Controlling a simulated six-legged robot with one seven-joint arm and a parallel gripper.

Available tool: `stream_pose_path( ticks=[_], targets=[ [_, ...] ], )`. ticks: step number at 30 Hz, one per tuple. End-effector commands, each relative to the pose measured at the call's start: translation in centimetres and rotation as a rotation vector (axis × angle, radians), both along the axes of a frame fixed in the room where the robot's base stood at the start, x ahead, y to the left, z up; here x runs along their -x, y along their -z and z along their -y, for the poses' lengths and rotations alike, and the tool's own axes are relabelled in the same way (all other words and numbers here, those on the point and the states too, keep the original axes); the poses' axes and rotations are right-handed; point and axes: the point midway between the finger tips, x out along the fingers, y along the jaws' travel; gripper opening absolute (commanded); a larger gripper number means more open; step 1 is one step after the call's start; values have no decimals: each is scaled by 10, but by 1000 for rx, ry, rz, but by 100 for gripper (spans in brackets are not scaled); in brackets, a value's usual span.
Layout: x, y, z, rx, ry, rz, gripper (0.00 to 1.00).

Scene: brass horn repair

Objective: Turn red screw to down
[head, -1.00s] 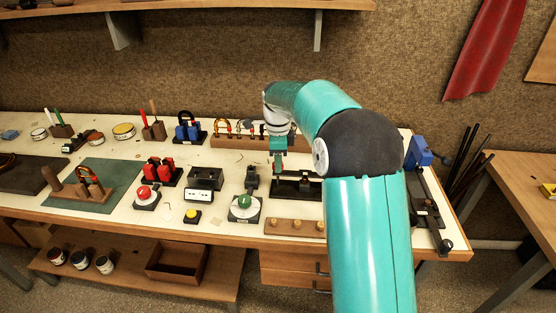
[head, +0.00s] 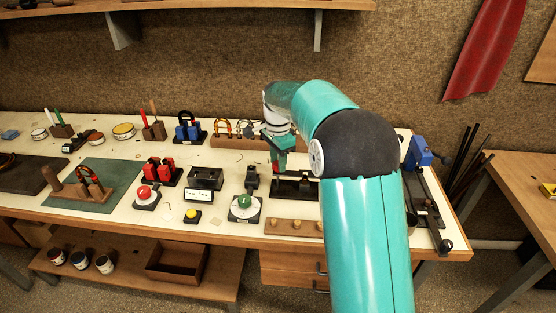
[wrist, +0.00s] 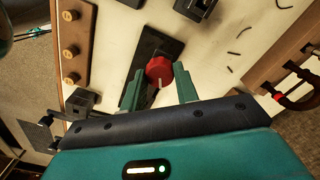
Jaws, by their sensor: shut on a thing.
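The red screw (wrist: 159,69) is a round red knob with a pale mark on its rim toward the bottom of the wrist view. It sits on a dark rectangular plate (wrist: 153,46). My gripper (wrist: 159,78) has its two green fingers on either side of the screw and is shut on it. In the head view my gripper (head: 279,163) reaches down over the bench behind a black fixture (head: 297,186). The screw is mostly hidden there by the fingers.
A wooden strip with brass knobs (head: 290,227) lies at the front edge. A blue vise (head: 419,152) stands at the right.

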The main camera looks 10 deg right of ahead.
Motion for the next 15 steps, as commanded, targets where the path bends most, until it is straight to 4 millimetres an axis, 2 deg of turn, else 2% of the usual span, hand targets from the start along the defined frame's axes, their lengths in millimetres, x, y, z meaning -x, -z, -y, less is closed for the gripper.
stream_pose_path(
  ticks=[15],
  targets=[
    [0, -1, 1, 0, -487, 1, 8]
  ],
)
